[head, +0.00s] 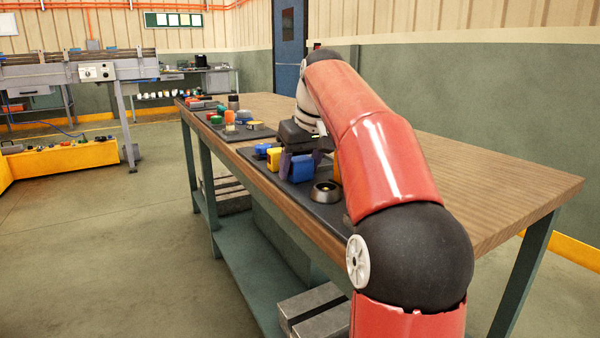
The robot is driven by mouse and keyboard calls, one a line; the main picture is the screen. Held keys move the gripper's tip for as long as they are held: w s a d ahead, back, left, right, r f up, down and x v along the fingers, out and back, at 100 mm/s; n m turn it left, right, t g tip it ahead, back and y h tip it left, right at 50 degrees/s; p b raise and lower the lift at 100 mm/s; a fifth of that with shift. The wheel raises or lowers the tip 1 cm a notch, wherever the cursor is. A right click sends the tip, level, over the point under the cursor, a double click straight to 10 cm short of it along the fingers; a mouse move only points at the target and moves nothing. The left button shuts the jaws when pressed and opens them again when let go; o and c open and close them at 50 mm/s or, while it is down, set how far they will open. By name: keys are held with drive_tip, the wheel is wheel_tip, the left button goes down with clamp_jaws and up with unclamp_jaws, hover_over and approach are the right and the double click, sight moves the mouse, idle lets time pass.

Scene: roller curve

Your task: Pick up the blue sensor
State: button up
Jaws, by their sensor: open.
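A blue block (301,168), which looks like the blue sensor, sits on a dark mat (300,197) near the front edge of the wooden workbench. My gripper (300,160) points down at it, with its dark fingers apart. One finger shows at the block's left side and the other near its upper right. I cannot tell from this view whether the fingers reach around the block or touch it. My red arm comes in from the lower right and hides part of the mat.
A yellow block (274,158) stands just left of the blue one, with a smaller blue piece (262,149) beyond. A metal ring-shaped part (325,191) lies nearer. Farther mats hold green, red and other small parts. The right of the wooden bench top (480,175) is clear.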

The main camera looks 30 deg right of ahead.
drive_tip(key=shift+c, duration=0.2)
drive_tip(key=c, duration=0.7)
drive_tip(key=shift+r, duration=0.1)
